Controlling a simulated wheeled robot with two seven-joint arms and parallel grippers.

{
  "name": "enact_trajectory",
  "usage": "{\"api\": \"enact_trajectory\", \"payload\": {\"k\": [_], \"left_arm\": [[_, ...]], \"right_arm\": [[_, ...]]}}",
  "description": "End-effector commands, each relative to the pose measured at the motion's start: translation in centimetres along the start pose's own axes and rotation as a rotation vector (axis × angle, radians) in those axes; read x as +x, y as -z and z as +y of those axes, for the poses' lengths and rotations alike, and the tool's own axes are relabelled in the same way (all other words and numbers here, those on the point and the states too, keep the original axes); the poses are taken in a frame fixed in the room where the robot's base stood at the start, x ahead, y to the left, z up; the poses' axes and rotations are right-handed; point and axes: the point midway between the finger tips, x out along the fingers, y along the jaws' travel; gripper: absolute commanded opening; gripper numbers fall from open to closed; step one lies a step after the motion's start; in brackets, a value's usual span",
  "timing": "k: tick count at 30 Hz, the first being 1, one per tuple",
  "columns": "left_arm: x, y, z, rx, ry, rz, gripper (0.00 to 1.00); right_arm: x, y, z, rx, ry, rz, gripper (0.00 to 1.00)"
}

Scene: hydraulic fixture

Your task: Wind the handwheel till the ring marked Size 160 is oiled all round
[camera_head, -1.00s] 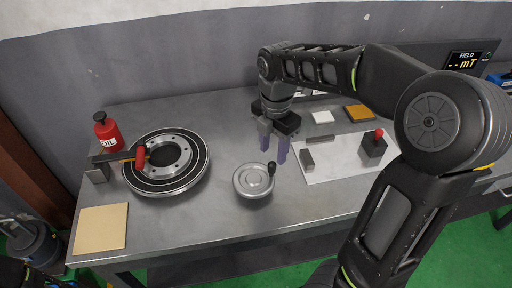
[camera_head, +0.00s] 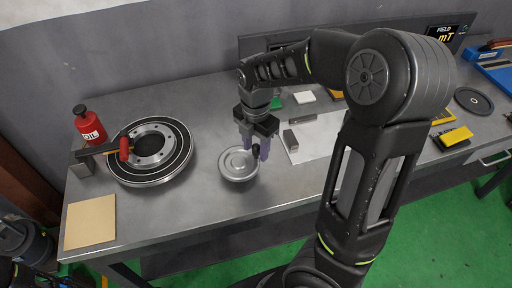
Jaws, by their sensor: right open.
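The silver handwheel (camera_head: 235,167) lies on the bench with its dark knob (camera_head: 256,151) at its right side. My right gripper (camera_head: 256,150) is open, pointing down, its fingers around or beside the knob; I cannot tell whether they touch it. A black and silver round table (camera_head: 182,169) at the left carries a metal ring with bolt holes (camera_head: 151,157). No size marking or oil film is readable on it. A dark arm with a red end (camera_head: 124,149) reaches over the ring from a small post. My left gripper is not in view.
A red OIL can (camera_head: 88,125) stands behind the post. A tan board (camera_head: 90,222) lies at the front left. A white sheet (camera_head: 318,137) with a grey block (camera_head: 290,140) is right of my gripper, partly hidden by my right arm. A yellow block (camera_head: 453,138) lies farther right.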

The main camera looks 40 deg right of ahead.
Motion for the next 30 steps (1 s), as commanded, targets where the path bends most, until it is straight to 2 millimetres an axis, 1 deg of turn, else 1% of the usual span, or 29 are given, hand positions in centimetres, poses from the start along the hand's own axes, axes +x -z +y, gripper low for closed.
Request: {"api": "enact_trajectory", "payload": {"k": [1, 4, 11, 14, 27, 30], "left_arm": [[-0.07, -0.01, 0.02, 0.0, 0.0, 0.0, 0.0], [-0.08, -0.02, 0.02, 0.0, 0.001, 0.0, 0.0], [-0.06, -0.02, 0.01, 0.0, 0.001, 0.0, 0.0], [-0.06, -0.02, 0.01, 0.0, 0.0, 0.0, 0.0], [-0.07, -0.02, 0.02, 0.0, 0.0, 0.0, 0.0], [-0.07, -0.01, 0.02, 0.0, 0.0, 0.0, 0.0]], "right_arm": [[0.45, -0.01, -0.05, 0.001, 0.002, 0.0, 0.43], [0.96, 0.0, -0.07, 0.001, 0.001, 0.001, 0.43], [1.04, -0.01, -0.04, 0.001, 0.0, 0.0, 0.43], [1.02, -0.02, -0.03, 0.001, -0.001, 0.0, 0.37], [0.99, -0.02, -0.02, 0.001, -0.001, 0.0, 0.01], [0.99, -0.02, -0.02, 0.001, -0.001, 0.0, 0.0]]}}
